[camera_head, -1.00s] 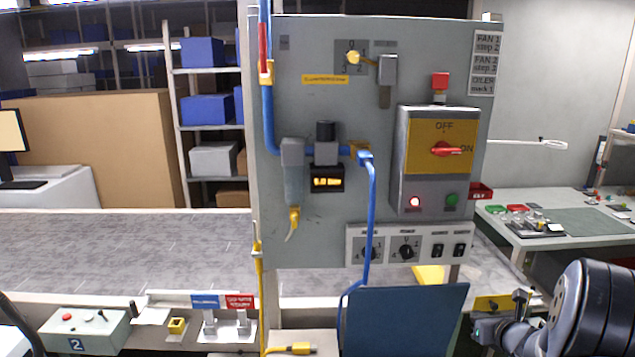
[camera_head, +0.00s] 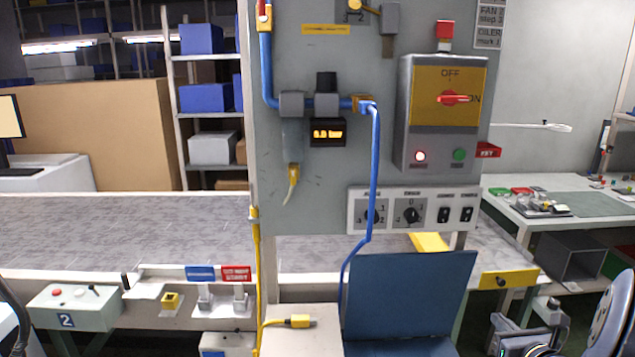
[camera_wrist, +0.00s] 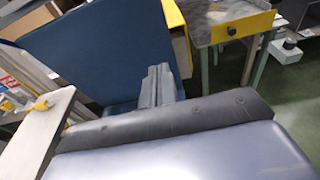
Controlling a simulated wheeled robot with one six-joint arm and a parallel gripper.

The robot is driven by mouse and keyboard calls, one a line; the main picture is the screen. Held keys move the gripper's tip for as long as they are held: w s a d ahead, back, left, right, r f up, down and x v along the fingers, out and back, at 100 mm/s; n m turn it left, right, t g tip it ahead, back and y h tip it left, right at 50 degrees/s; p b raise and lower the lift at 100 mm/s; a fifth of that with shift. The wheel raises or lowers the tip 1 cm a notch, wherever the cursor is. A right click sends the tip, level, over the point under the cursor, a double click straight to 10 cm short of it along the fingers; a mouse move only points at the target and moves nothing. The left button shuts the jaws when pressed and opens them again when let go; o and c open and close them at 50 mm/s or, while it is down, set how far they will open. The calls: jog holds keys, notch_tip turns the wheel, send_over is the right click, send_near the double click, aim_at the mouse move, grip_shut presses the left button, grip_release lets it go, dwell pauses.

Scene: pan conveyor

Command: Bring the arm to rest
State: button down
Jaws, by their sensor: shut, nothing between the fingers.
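My arm (camera_head: 612,318) shows only in part at the lower right corner of the head view, folded low beside the blue chair-like panel. A blue panel (camera_head: 405,295) stands to the left of my arm in the head view. It also fills the upper left of the wrist view (camera_wrist: 100,48), behind the fingers; I cannot tell how far the gap is.
A control board (camera_head: 330,190) with a yellow ON/OFF switch (camera_head: 450,97) stands in the middle. A yellow-fronted table (camera_head: 508,279) is right of the blue panel, near my arm. A grey conveyor (camera_head: 120,232) runs left. A numbered box (camera_head: 75,306) stands at lower left.

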jog(key=s+f+t+b, duration=0.2)
jog(key=s+f+b, duration=0.2)
jog(key=b, duration=0.1)
jog(key=shift+f+b, duration=0.15)
jog(key=shift+b, duration=0.25)
jog(key=shift+s, duration=0.1)
